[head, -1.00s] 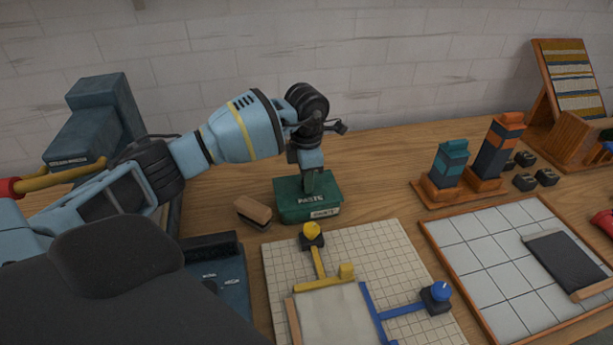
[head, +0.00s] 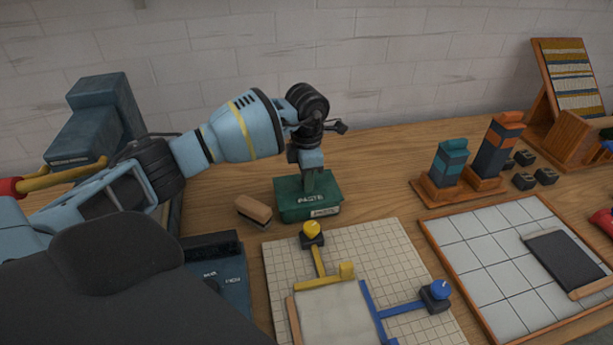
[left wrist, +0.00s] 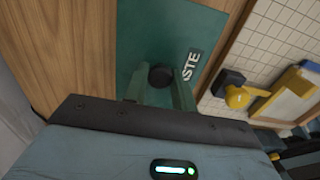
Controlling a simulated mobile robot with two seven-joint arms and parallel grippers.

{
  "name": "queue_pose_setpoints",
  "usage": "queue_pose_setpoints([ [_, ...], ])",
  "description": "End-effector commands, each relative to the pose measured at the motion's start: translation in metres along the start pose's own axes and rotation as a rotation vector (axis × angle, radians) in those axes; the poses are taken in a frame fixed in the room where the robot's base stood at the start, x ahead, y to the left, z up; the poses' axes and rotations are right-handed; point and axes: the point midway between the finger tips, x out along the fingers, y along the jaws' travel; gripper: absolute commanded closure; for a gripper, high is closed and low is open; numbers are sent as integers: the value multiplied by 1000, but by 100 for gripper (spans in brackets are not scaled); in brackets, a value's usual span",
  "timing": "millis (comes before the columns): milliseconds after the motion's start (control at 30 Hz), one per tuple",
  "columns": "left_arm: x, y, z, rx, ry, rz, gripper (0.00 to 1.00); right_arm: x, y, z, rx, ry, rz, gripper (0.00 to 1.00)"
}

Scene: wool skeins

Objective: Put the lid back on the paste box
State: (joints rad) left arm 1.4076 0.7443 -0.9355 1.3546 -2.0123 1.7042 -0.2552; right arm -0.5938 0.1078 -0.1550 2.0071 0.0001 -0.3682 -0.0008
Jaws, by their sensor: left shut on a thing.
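The green paste box (head: 297,211) stands on the wooden table, with its green lid (head: 327,187) lettered PASTE on its top. The lid looks seated on the box; any small gap is too fine to tell. My left gripper (head: 309,184) points down at the lid from above. In the left wrist view its fingers (left wrist: 160,92) are shut on the dark round knob (left wrist: 161,75) of the lid (left wrist: 150,30). My right gripper is not in view.
A brown-topped brush or block (head: 254,211) lies just left of the box. A gridded board (head: 385,255) with yellow and blue clamps is in front. Teal and orange blocks (head: 452,160) stand on a wooden tray to the right. Bare table (head: 380,170) lies between.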

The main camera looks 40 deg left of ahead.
Motion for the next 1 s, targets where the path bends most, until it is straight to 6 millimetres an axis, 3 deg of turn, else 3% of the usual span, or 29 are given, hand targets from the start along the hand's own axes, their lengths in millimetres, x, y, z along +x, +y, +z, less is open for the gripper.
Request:
queue_pose_setpoints([
  [133,0,0,0,0,0,0,100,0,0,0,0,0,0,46],
  [167,0,0,0,0,0,0,71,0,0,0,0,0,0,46],
  [333,0,0,0,0,0,0,49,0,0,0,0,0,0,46],
  [533,0,0,0,0,0,0,49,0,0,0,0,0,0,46],
  [700,0,0,0,0,0,0,27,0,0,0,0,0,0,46],
  [1000,0,0,0,0,0,0,27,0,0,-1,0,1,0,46],
])
